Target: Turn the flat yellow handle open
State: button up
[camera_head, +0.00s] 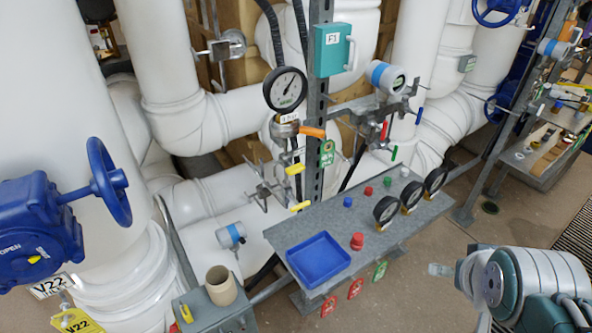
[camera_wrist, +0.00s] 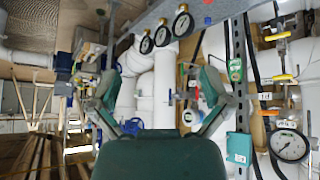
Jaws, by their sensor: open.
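Two small yellow handles sit on the thin pipework left of the grey post: an upper one (camera_head: 295,169) and a lower one (camera_head: 300,206) near the bench's back edge. I cannot tell which is the flat one. In the wrist view, which looks upside down, yellow handles show at the upper right, one (camera_wrist: 278,37) above another (camera_wrist: 281,78). My gripper (camera_wrist: 158,85) is open and empty, its two fingers spread apart. In the head view my gripper (camera_head: 440,269) is at the lower right, right of the bench and well away from both handles.
A grey bench (camera_head: 330,232) carries a blue tray (camera_head: 318,259), several coloured caps and three gauges (camera_head: 411,195). A round gauge (camera_head: 285,89), an orange handle (camera_head: 312,131) and a teal box (camera_head: 330,50) are near the post. A blue handwheel (camera_head: 109,182) stands left.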

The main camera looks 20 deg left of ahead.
jog(key=w+a+n+t+y, duration=0.1)
jog(key=w+a+n+t, duration=0.15)
jog(key=w, duration=0.75)
jog(key=n+t+y, duration=0.2)
jog(key=n+y, duration=0.5)
jog(key=y, duration=0.6)
send_near(298, 171)
jog(key=x, duration=1.1)
jog(key=shift+f, duration=0.15)
jog(key=c, duration=1.1)
